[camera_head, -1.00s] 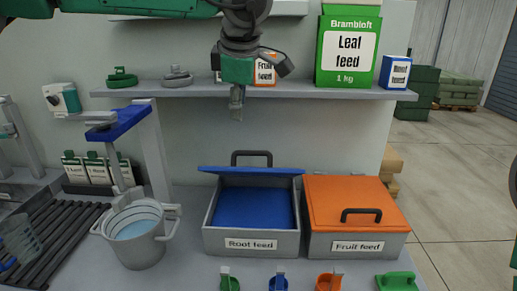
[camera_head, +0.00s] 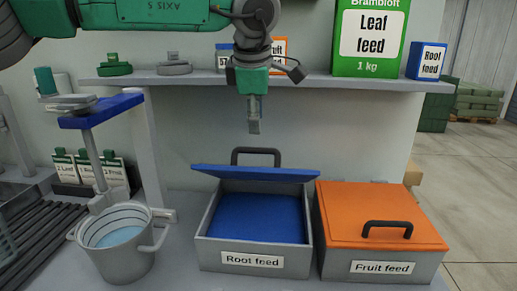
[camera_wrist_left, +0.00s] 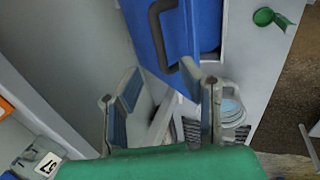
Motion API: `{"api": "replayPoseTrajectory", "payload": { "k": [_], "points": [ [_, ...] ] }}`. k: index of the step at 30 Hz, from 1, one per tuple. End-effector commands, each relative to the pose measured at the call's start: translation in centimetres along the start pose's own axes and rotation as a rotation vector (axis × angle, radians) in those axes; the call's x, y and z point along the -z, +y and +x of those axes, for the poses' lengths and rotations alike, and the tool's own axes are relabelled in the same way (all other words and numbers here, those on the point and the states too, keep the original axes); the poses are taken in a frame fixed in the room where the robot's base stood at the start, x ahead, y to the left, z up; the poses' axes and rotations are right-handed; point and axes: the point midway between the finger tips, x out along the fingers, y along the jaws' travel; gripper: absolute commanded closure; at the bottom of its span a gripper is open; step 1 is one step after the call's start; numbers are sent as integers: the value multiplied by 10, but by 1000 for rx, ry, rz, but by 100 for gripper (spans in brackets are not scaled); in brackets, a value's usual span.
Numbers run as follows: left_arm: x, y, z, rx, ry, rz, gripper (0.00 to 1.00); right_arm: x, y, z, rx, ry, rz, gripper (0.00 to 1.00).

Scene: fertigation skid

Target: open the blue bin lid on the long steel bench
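The blue bin lid (camera_head: 255,174) is raised at the back of the grey "Root feed" bin (camera_head: 212,253) and shows nearly edge-on. Its dark handle (camera_head: 256,151) stands at the far side. The blue inside of the bin shows below it. In the left wrist view the blue lid (camera_wrist_left: 188,25) and its handle (camera_wrist_left: 158,35) lie beyond the fingers. My left gripper (camera_head: 254,128) points down above the lid and handle, apart from them. Its two fingers (camera_wrist_left: 164,108) are spread with nothing between them. My right gripper is not in view.
A closed orange-lidded "Fruit feed" bin (camera_head: 340,248) stands right of the blue one. A bucket (camera_head: 120,255) stands on the left. A shelf (camera_head: 190,82) holding feed boxes, including a green one (camera_head: 370,25), runs behind my left gripper.

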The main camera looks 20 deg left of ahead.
Motion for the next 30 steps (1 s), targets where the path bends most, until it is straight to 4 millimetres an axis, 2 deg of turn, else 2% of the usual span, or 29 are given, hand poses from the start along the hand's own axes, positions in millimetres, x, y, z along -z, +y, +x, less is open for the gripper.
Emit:
{"api": "replayPoseTrajectory", "payload": {
  "k": [1,3,10,16,24,25,27,28,30],
  "points": [
    [-1,-1,15,4,2,1,66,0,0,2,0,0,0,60],
    [-1,-1,30,3,3,2,66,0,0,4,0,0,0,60],
    [-2,-2,66,1,2,2,66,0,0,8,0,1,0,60],
    [-1,-1,80,0,0,1,66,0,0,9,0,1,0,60],
    [-1,-1,81,0,1,1,66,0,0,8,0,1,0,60],
    [-1,-1,81,0,1,1,69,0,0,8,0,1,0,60],
    [-1,-1,81,0,1,1,94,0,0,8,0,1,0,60],
    [-1,-1,81,0,1,1,100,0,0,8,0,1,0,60],
    [-1,-1,81,0,1,1,100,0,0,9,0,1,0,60]
  ]
}}
